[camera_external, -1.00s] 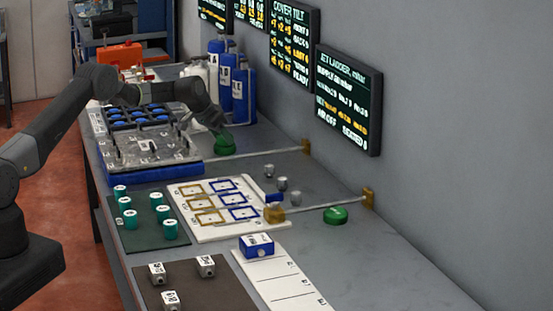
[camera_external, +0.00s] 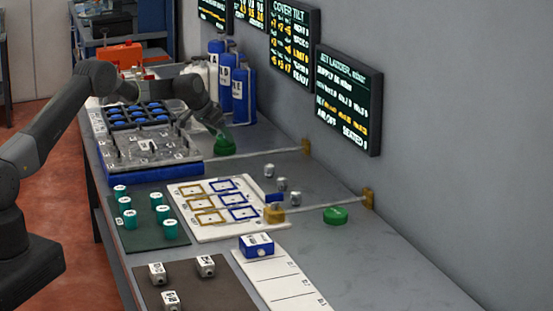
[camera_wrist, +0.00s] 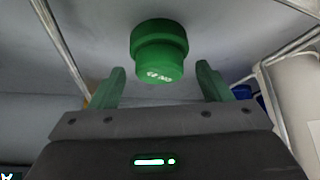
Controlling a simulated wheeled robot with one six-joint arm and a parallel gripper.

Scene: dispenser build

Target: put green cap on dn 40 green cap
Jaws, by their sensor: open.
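A green stepped cap (camera_wrist: 160,50) with small white lettering, which looks like an upside-down DN 40, is ahead of my gripper in the wrist view. My gripper (camera_wrist: 163,84) is open, its two green-tipped fingers spread wide on either side of the cap's line, with a gap showing between them and the cap. In the external view my gripper (camera_external: 219,131) points down close to a green cap (camera_external: 225,147) on the bench behind the clear-topped tray; I cannot tell there whether they touch. A second green cap (camera_external: 335,215) lies on the bench near the right rail.
Blue bottles (camera_external: 243,95) stand near the wall just behind the gripper. A tray with blue discs (camera_external: 188,153) is at its left. Thin rails (camera_external: 340,202) cross the bench, with small grey pieces (camera_external: 281,184) between them. The front right bench (camera_external: 380,260) is clear.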

